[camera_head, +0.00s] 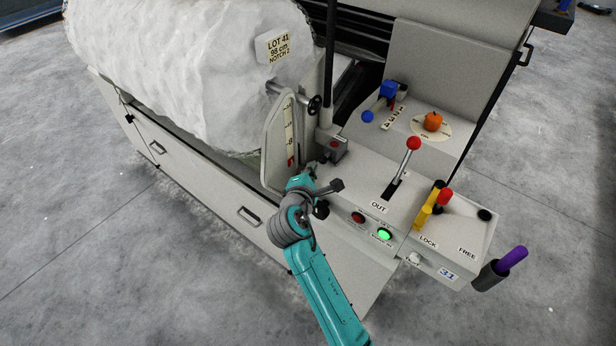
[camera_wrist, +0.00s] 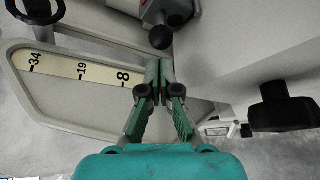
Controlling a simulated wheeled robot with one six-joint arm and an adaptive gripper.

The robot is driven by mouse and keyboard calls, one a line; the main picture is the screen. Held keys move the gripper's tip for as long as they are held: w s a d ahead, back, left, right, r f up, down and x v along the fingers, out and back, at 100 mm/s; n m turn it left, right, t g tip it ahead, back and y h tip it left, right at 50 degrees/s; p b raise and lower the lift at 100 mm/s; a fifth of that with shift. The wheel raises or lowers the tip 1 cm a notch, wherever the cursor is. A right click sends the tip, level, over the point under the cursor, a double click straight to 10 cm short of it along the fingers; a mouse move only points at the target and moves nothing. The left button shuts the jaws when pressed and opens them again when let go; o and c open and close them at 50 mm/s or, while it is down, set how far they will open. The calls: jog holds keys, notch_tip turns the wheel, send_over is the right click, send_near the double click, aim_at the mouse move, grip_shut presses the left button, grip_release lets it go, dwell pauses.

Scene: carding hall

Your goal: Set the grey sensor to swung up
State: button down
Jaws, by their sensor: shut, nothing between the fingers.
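The grey sensor looks to be the small grey box (camera_head: 335,150) with a red spot on top, beside the dark upright post. A grey body with a dark ball-ended stub (camera_wrist: 160,37) shows at the top of the wrist view and is probably the same part; its upper end is cut off. My gripper (camera_head: 314,168) is just below and left of the box in the head view. In the wrist view my gripper (camera_wrist: 160,65) has its fingers together and empty, their tips just below the dark ball. I cannot tell whether they touch it.
A side plate with a number scale (camera_head: 289,135) stands left of my gripper, by a large white roll (camera_head: 185,65). A black knob (camera_wrist: 283,107) is right of my fingers.

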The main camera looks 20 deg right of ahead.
aim_at(331, 153)
jog(key=shift+x, duration=1.45)
